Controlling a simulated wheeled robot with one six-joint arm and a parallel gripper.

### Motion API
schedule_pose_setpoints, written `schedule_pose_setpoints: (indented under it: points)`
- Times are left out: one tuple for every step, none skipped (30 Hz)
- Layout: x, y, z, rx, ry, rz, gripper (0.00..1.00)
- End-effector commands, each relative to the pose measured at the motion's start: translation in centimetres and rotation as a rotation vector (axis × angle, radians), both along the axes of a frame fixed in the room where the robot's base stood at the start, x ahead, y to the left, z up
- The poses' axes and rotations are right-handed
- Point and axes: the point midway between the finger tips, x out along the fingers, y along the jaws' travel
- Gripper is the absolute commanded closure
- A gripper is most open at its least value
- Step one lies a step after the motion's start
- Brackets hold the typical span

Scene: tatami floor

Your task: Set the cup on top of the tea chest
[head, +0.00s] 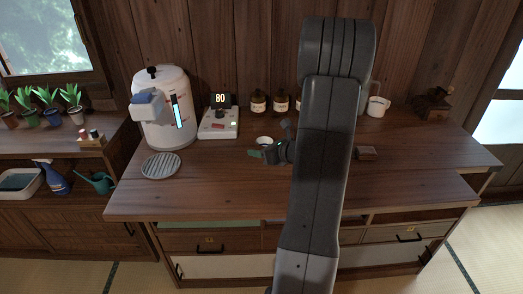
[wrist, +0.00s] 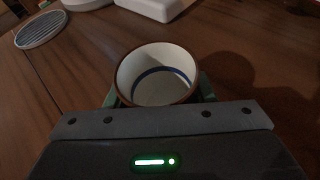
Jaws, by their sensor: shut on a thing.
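The cup (head: 264,140) is white inside with a brown rim; in the wrist view (wrist: 157,75) a blue ring shows inside it. It is upright and looks empty. My gripper (head: 265,151) is shut on the cup, with a greenish finger at each side. I cannot tell whether the cup's base touches the wood, as its underside is hidden.
A white water boiler (head: 165,105), a scale reading 80 (head: 218,122) and a round slatted tray (head: 160,165) stand left of the cup. Brown bottles (head: 258,102), a white pitcher (head: 378,106) and a grinder (head: 434,104) line the back. The front strip of the top is clear.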

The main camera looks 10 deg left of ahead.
Motion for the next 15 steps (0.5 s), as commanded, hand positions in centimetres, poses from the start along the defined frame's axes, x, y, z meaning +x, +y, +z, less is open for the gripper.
schedule_pose_setpoints:
  points:
    - [0.01,0.00,0.15,0.000,-0.001,0.000,0.77]
    - [0.01,0.01,0.16,0.000,-0.001,0.000,0.77]
    - [0.01,0.01,0.16,0.000,-0.001,0.000,0.77]
    - [0.01,0.01,0.14,0.000,-0.001,0.000,0.77]
    - [0.01,0.01,0.06,0.000,-0.001,0.000,0.77]
    - [0.01,0.01,-0.09,0.001,0.000,0.000,0.77]
    - [0.01,0.01,-0.22,0.001,0.000,0.000,0.77]
    - [0.01,0.01,-0.33,0.001,0.000,0.000,0.77]
    - [0.00,0.01,-0.21,0.001,0.000,0.000,0.45]
    - [0.01,0.01,-0.18,0.001,0.000,0.000,0.39]
    - [0.01,0.01,-0.18,0.001,0.000,0.000,0.33]
    - [0.01,0.01,-0.18,0.001,0.000,0.000,0.29]
    - [0.01,0.01,-0.18,0.001,0.000,0.000,0.29]
    - [0.01,0.01,-0.18,0.001,0.000,0.000,0.29]
    - [0.01,0.01,-0.17,0.001,0.000,0.000,0.29]
